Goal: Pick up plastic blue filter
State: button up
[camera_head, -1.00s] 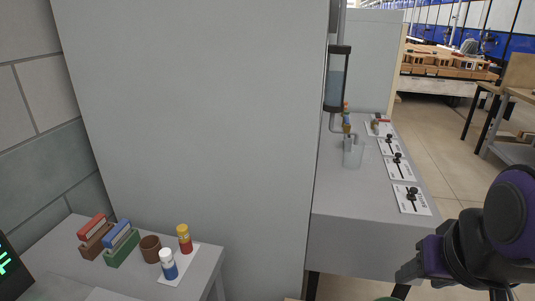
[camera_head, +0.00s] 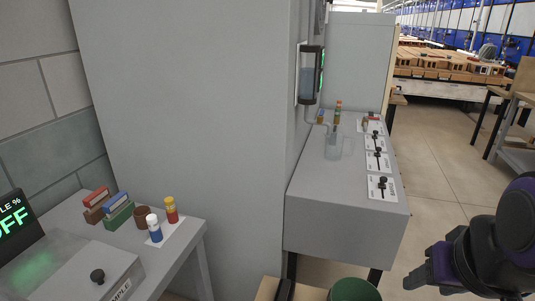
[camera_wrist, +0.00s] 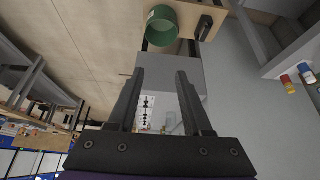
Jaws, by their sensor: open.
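In the head view, a blue piece (camera_head: 117,201) sits in a green holder (camera_head: 119,216) on the left grey table, beside a red piece (camera_head: 96,195) in a brown holder. A small blue bottle with a white top (camera_head: 154,230) stands on a white card nearby. I cannot tell for certain which blue thing is the filter. My gripper (camera_wrist: 160,74) is open and empty in the wrist view, well away from these things. The two small bottles show in the wrist view (camera_wrist: 305,73).
A brown cup (camera_head: 142,214) and a red bottle with a yellow top (camera_head: 172,212) stand near the blue bottle. A grey bench (camera_head: 335,210) at centre right holds a clear jug (camera_head: 333,146) and lever cards. A green bucket (camera_head: 354,290) is low in front.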

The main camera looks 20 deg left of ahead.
aim_at(111, 207)
jog(key=l+u, duration=0.1)
jog(key=u, duration=1.8)
